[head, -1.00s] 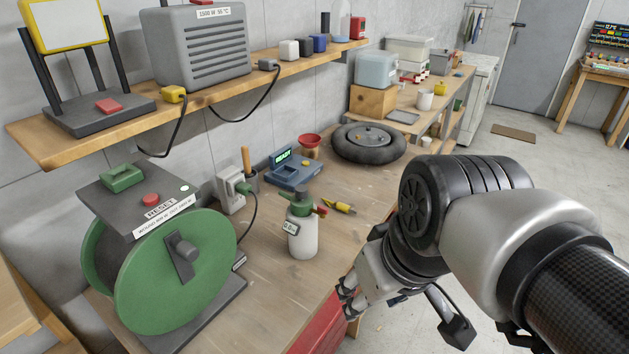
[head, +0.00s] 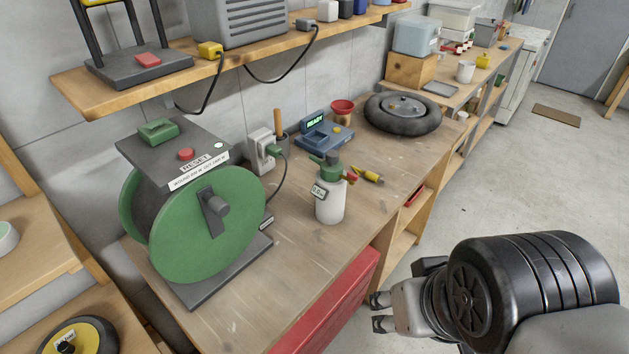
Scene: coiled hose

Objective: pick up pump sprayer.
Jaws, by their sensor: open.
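The pump sprayer (head: 330,201) stands upright on the wooden workbench (head: 300,270). It has a white bottle, a green top with a dark pump handle, a red part at its right side and a small label on its front. My gripper (head: 378,312) is beyond the bench's front edge, to the right of and lower in the picture than the sprayer. It is open, with nothing seen between its fingers, and well apart from the sprayer.
A green hose reel (head: 210,225) stands left of the sprayer, with a socket box (head: 263,150) and cable behind. A yellow tool (head: 368,175) lies close at right. A blue device (head: 325,132) and a tire (head: 402,113) stand farther back. A shelf (head: 150,90) overhangs the rear. Bench in front is clear.

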